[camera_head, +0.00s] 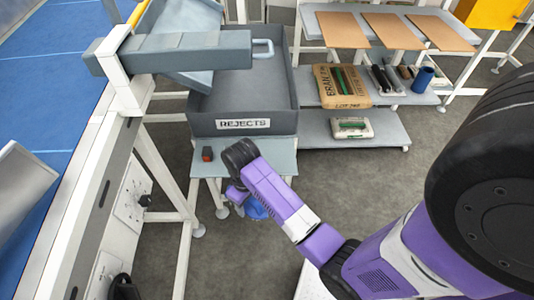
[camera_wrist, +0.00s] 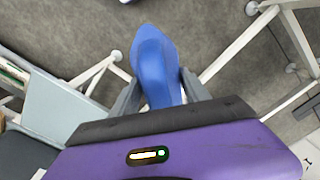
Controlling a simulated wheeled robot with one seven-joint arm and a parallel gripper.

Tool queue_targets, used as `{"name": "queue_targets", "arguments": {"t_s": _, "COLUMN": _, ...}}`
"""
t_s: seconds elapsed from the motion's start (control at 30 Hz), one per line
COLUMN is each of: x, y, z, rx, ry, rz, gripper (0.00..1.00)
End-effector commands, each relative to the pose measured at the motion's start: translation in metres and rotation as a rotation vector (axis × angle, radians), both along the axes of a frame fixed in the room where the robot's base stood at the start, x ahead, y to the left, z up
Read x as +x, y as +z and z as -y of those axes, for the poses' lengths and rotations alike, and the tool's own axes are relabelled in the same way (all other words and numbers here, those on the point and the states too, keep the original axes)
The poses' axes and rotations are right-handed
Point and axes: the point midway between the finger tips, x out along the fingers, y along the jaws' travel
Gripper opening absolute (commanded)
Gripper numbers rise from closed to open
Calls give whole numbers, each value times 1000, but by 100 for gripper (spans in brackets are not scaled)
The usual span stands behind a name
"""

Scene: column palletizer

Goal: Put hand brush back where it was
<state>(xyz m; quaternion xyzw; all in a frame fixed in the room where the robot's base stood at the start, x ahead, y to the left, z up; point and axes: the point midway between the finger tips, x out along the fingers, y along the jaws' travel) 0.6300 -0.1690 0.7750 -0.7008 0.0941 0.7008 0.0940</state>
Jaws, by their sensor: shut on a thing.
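A smooth blue object (camera_wrist: 154,62), which looks like the hand brush, is between the fingers of my gripper (camera_wrist: 158,88) in the wrist view. My gripper is shut on it, and the rounded blue end sticks out beyond the fingers. The lower part is hidden behind the gripper body. In the head view, part of the blue brush (camera_head: 256,209) shows behind my purple arm, beside the front edge of the small grey-green table (camera_head: 283,158). Bristles cannot be made out.
The grey REJECTS bin (camera_head: 290,118) stands at the back of that table. A small black-and-red item (camera_head: 207,154) lies at its left front. A shelf rack (camera_head: 388,133) at the right holds a brown sack (camera_head: 341,85), a blue cup (camera_head: 422,79) and dark items. Conveyor legs stand left.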

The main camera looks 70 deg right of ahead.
Motion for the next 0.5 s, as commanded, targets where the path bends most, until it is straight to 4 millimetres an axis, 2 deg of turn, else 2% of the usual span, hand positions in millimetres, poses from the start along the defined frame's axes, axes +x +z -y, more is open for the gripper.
{"name": "queue_targets", "arguments": {"t_s": 0.03, "x": -14, "y": 11, "z": 16, "rx": -1, "ry": -36, "rz": 2, "gripper": 16}}
{"name": "queue_targets", "arguments": {"t_s": 0.1, "x": -30, "y": 23, "z": 31, "rx": 0, "ry": -67, "rz": 1, "gripper": 16}}
{"name": "queue_targets", "arguments": {"t_s": 0.23, "x": -51, "y": 38, "z": 48, "rx": -1, "ry": -107, "rz": 1, "gripper": 16}}
{"name": "queue_targets", "arguments": {"t_s": 0.37, "x": -60, "y": 45, "z": 57, "rx": 0, "ry": -123, "rz": 0, "gripper": 16}}
{"name": "queue_targets", "arguments": {"t_s": 0.5, "x": -53, "y": 47, "z": 78, "rx": -1, "ry": -127, "rz": 1, "gripper": 16}}
